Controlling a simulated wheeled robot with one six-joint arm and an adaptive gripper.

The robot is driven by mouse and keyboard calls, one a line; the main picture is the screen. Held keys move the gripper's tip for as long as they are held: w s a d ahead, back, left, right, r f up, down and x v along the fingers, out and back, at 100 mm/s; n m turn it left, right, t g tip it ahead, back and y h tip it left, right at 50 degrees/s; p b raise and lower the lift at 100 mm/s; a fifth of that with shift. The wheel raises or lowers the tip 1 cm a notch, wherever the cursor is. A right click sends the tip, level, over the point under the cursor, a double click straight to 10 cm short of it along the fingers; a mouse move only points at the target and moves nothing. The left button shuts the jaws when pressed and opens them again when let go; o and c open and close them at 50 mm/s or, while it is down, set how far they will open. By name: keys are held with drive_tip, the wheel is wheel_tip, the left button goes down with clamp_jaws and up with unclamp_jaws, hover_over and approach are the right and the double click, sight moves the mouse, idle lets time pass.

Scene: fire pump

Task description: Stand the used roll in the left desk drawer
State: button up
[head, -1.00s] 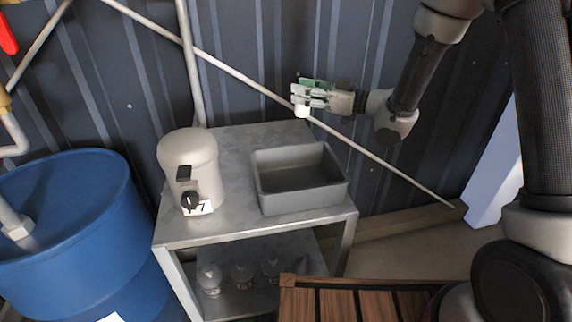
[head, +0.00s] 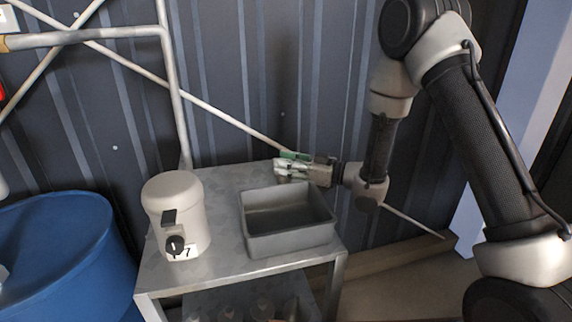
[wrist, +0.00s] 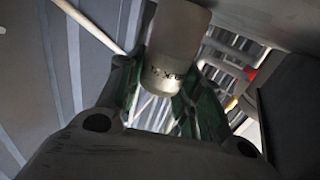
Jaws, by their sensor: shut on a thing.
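My gripper (head: 284,166) is at the back edge of a metal table, just behind a grey open bin. It is shut on a pale cylinder (wrist: 176,48), which shows in the wrist view between the green-lined fingers, with dark lettering near one end. I take this for the used roll, but cannot confirm it. No desk or drawer shows in these frames.
The grey bin (head: 290,240) looks empty and sits on the metal table (head: 215,272). A beige canister (head: 174,205) with a dark knob and the digit 7 stands left of it. A blue drum (head: 60,250) is at the left. A corrugated wall and slanting pipe are behind.

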drive_tip(key=shift+f, duration=0.1)
drive_tip(key=o, duration=1)
drive_tip(key=shift+o, duration=0.2)
drive_tip(key=v, duration=1.2)
